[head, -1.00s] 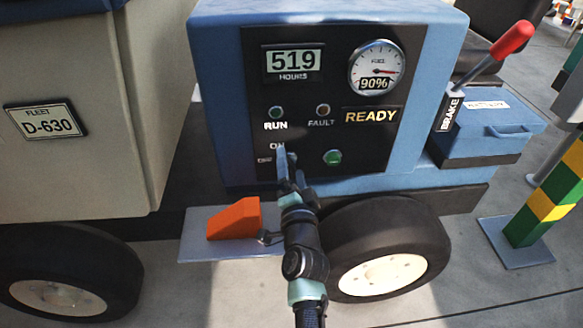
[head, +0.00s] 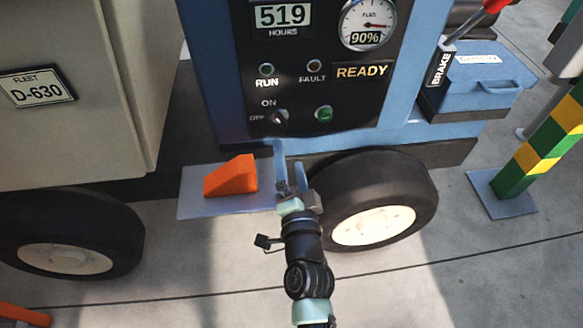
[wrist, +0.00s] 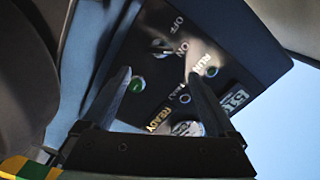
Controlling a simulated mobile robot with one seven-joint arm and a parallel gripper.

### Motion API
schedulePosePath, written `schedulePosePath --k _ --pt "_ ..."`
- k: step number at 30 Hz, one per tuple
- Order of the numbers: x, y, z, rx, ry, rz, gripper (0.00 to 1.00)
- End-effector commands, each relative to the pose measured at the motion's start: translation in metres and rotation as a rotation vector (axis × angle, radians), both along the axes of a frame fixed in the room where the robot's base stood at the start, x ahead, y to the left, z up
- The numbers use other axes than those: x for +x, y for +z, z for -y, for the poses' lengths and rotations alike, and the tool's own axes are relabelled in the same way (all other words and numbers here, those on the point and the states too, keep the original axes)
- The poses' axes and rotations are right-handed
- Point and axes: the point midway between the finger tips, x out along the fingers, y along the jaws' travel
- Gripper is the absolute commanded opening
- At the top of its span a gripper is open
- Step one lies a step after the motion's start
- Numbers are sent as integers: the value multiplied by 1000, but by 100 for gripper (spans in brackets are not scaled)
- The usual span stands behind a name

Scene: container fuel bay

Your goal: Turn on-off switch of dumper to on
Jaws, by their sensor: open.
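The dumper's black control panel (head: 345,100) is on the blue body. The on-off switch (head: 279,117) is a small dark knob at its lower left, near the ON and OFF labels. I cannot tell surely which label it points to. In the wrist view the switch (wrist: 161,46) lies beyond the fingertips. My gripper (head: 290,160) is below the panel, in front of the dumper's lower edge, apart from the switch. Its two fingers also show in the wrist view (wrist: 157,76), spread with nothing between them.
A green button (head: 323,114) sits right of the switch. The display (head: 361,71) reads READY. An orange wedge (head: 231,177) lies on a grey plate left of my gripper. A wheel (head: 374,205) is close on the right. A green-yellow post (head: 540,155) stands farther right.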

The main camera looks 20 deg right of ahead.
Motion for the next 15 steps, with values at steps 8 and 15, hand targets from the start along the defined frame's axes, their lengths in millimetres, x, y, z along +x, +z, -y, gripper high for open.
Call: schedulePosePath --k 8,15 --pt "-21 0 -6 1 0 0 92" --pt "-22 0 -6 1 0 0 92"
